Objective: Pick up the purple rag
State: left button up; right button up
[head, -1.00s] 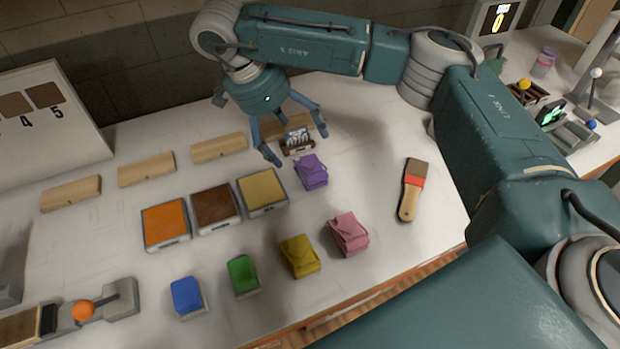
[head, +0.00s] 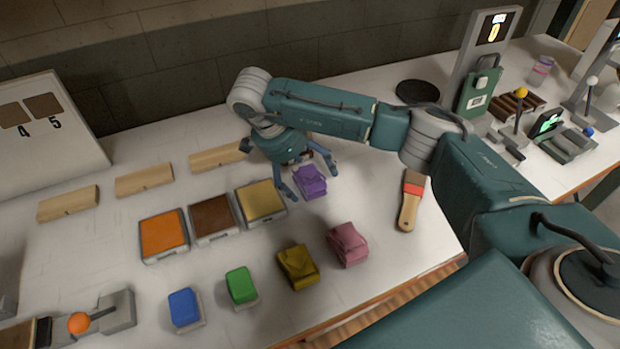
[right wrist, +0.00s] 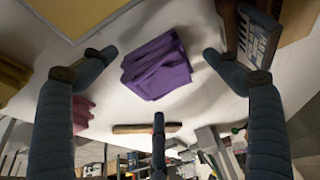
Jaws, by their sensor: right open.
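The purple rag (head: 310,181) lies folded on the white table, just right of the yellow-tan tray. It also shows in the right wrist view (right wrist: 156,66), above the middle of the picture and between my spread fingers. My right gripper (head: 308,182) is open and empty, above and slightly behind the rag, with its fingers pointing down. In the right wrist view the fingers stand apart around the rag without visibly closing on it. My left gripper does not show in any view.
Orange (head: 163,234), brown (head: 213,215) and tan (head: 260,202) trays stand left of the rag. Blue (head: 184,308), green (head: 241,285), yellow (head: 298,266) and pink (head: 347,244) folded rags lie in front. A brush (head: 410,203) lies to the right. Wooden blocks (head: 144,179) line the back.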

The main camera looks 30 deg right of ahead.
aim_at(308, 175)
jog(key=shift+d+f, duration=0.2)
jog(key=shift+f, duration=0.15)
jog(key=c, duration=1.4)
jog(key=shift+o, duration=0.2)
jog(key=shift+r, duration=0.1)
jog(key=shift+r, duration=0.65)
notch_tip(308, 175, up, 19)
jog(key=shift+f, duration=0.15)
jog(key=o, duration=0.5)
jog(key=c, duration=0.4)
